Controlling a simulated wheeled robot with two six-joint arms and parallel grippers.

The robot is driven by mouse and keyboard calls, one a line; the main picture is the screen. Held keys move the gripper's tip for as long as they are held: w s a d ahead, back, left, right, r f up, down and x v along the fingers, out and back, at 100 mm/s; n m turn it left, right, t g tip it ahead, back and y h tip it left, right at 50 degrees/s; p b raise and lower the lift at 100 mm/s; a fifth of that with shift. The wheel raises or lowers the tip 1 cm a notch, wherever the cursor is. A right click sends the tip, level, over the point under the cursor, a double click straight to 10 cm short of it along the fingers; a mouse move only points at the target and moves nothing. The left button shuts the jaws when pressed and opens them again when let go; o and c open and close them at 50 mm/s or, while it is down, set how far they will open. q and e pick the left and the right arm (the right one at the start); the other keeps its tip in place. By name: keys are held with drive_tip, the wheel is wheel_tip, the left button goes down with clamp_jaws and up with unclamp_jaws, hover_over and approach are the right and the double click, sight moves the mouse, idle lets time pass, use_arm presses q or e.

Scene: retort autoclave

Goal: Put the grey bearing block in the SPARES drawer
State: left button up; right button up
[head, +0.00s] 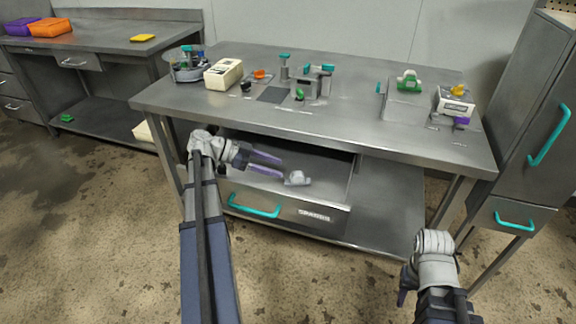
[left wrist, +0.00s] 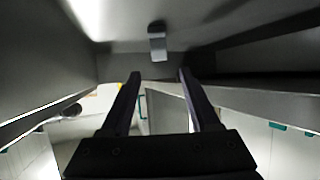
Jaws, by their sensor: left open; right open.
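The grey bearing block (head: 297,178) is a small light-grey piece lying on the floor of the open SPARES drawer (head: 314,217), under the middle table. In the left wrist view the block (left wrist: 157,42) lies beyond the fingertips, in line with the gap between them and apart from them. My left gripper (head: 283,169) is inside the drawer's opening, to the left of the block, open and empty; its two dark fingers also show in the left wrist view (left wrist: 160,74). My right gripper (head: 403,297) is low at the front right, away from the table, open, its fingers partly hidden.
The drawer's teal handle (head: 253,208) faces the front. The steel tabletop (head: 350,119) above holds a white box (head: 223,74), teal-handled fixtures and small parts. A cabinet (head: 533,125) stands at right, another bench (head: 95,48) at left. The floor in front is clear.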

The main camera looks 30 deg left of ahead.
use_arm(q)
drive_tip(key=shift+p+v, duration=0.45)
drive_tip(key=shift+v, duration=1.25)
